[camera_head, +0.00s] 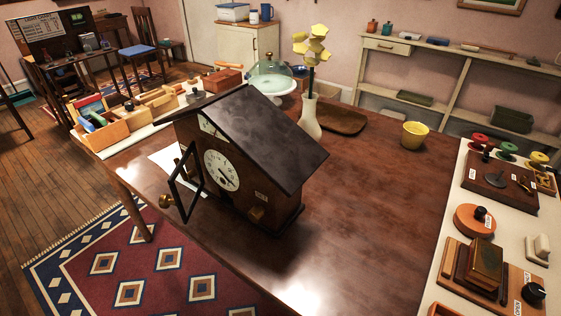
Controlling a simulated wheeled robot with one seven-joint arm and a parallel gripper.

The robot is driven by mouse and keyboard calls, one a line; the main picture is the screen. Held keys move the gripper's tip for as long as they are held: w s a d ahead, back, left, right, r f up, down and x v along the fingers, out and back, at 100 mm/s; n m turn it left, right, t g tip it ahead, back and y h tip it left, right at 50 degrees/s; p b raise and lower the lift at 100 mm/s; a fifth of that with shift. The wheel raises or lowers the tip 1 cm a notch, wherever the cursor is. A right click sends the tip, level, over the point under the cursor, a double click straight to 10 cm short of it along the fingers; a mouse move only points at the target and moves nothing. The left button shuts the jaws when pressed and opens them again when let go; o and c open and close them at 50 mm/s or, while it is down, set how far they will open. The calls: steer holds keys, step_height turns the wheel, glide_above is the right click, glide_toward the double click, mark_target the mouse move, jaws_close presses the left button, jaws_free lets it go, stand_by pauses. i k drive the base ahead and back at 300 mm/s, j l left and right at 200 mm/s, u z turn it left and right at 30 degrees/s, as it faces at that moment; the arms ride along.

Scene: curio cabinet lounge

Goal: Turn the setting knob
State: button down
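A house-shaped wooden clock (285,185) with a dark pitched roof stands on the brown table. Its front shows a white round dial (222,170) with dark hands, and a smaller pale dial (212,128) above it. A dark-framed door (187,182) stands swung open at the front left, with a round brass knob (166,201) at its edge. A brass-coloured knob (257,213) sits low on the clock, below a small white label (261,196) too small to read; I cannot tell whether it is the setting knob. My gripper is not in view.
Behind the clock stand a white vase (310,120) with yellow flowers, a glass dome (272,75) and a yellow cup (414,135). Wooden boxes (105,125) are at the left. Boards with knobs (500,185) fill the right. The table right of the clock is clear.

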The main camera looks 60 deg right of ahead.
mark_target(256, 214)
steer(key=z, duration=1.85)
